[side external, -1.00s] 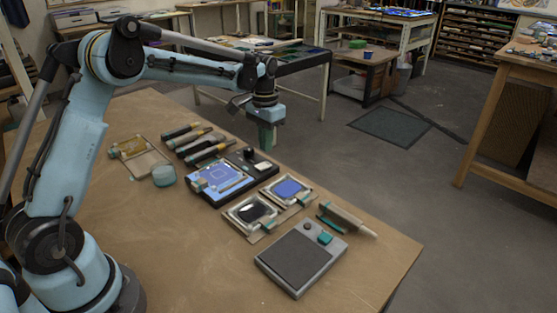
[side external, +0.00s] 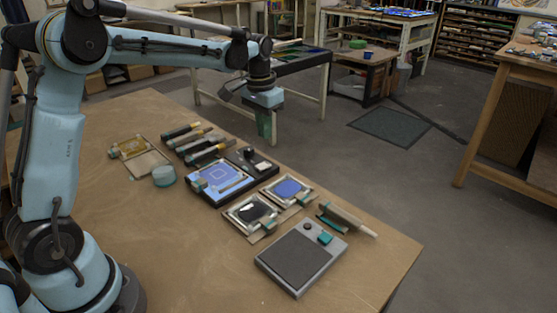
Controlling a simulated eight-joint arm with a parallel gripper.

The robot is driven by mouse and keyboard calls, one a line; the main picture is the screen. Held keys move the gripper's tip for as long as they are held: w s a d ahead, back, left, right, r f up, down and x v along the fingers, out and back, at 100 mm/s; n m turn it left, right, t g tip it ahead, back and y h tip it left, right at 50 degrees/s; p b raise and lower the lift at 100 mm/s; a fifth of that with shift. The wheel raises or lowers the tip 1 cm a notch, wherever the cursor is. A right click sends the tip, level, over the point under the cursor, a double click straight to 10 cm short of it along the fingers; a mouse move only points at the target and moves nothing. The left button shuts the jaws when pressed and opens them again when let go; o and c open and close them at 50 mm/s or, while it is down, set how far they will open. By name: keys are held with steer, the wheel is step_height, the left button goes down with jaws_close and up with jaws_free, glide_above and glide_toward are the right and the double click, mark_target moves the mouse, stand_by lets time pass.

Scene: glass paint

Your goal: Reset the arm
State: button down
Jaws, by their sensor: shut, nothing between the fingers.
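My gripper (side external: 268,138) hangs pointing down at the end of my light blue arm, near the far edge of the wooden table (side external: 100,215). It is shut and holds nothing. It appears clear of the tools and the panels. My arm is bent, with its upper link rising at the left and its forearm reaching to the right over the table.
On the table are a black-framed blue panel (side external: 219,182), a blue tile (side external: 287,188), a dark tile (side external: 250,213), a grey pad (side external: 298,262), several handled tools (side external: 190,138) and a teal-lidded jar (side external: 164,176). The table's left front is clear.

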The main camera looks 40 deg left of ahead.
steer(key=s+d+t, duration=0.3)
steer(key=s+d, duration=0.1)
steer(key=s, duration=0.5)
steer(key=s+d+r+t, duration=0.1)
steer(key=s+d+t, duration=0.2)
steer(key=s, duration=0.6)
steer(key=shift+d, duration=0.7)
